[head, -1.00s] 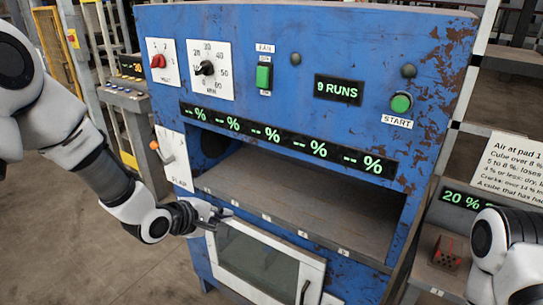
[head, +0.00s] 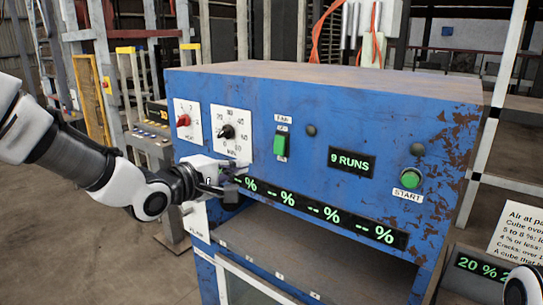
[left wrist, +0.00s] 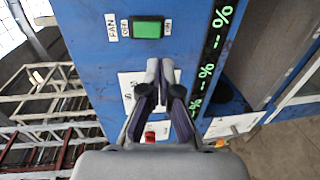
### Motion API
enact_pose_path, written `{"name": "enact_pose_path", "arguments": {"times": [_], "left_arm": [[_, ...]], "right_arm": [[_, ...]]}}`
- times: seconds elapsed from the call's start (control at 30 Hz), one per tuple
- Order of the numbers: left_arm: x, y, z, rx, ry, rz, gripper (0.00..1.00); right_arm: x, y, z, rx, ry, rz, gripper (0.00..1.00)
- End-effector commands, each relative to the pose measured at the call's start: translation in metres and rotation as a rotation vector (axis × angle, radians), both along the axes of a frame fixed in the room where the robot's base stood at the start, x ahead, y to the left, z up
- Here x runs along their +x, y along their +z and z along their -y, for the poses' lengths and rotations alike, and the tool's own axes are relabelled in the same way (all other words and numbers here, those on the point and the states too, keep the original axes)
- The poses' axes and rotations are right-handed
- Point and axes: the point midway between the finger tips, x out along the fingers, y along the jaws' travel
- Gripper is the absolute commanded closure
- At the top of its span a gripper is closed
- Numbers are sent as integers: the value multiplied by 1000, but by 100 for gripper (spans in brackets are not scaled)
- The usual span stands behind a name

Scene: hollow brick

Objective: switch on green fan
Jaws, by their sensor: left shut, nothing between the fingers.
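The green fan switch (head: 280,145) is a rocker under a FAN label on the blue machine (head: 330,110), right of the round dial (head: 227,133). The left wrist view shows the switch (left wrist: 147,29) beyond the fingertips, with small labels at its two ends. My left gripper (head: 238,180) is below and left of the switch, in front of the panel near the percent display. Its fingers are shut and empty, and in the left wrist view their tips (left wrist: 160,70) are apart from the switch. My right gripper is out of view.
A red knob (head: 183,121) is left of the dial. A green START button (head: 411,178) is at the panel's right. The percent display strip (head: 330,213) runs below the switch, above the machine's opening. Clear space lies in front of the panel.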

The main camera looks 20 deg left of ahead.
Motion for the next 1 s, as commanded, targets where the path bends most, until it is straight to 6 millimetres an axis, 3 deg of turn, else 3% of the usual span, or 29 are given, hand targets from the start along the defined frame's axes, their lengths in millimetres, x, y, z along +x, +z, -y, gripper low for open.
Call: {"name": "enact_pose_path", "arguments": {"times": [0.5,0.7,1.0], "left_arm": [[98,-14,37,2,-2,-4,100],[111,-18,41,0,-1,-1,100],[112,-20,41,-2,0,2,100]], "right_arm": [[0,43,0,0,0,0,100],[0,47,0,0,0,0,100],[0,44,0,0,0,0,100]]}}
